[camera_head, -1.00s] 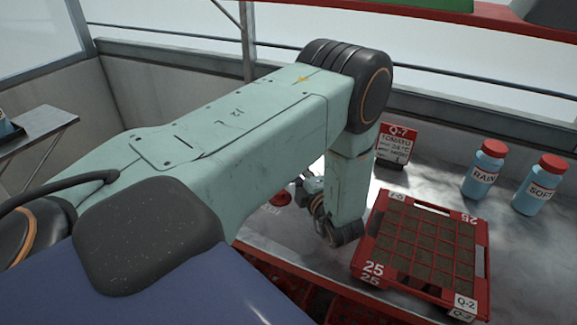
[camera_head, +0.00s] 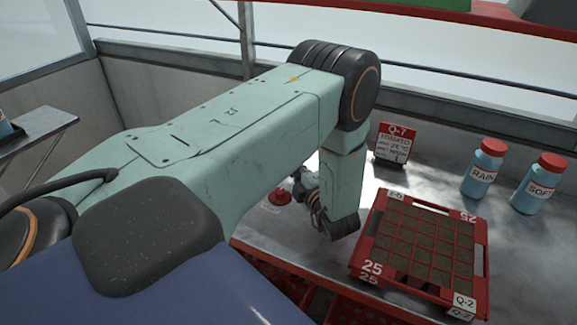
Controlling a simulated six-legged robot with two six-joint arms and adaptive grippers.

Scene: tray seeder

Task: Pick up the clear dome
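I cannot make out a clear dome in the head view. A small red object (camera_head: 279,197) sits on the metal bench, just left of my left wrist; what it belongs to is unclear. My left arm comes in from the left and bends down to the bench. Its wrist and part of the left gripper (camera_head: 300,185) show beside the lower arm link, near the red object. The fingertips are hidden or too small to read, so I cannot see whether they hold anything. My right gripper is not in view.
A red seed tray (camera_head: 366,262) with soil-filled cells stands right of my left wrist. A Q-7 tomato sign (camera_head: 394,143) stands behind it. Two blue bottles with red caps, RAIN (camera_head: 482,176) and SOFT (camera_head: 536,190), stand at the right. A side table (camera_head: 42,122) is at far left.

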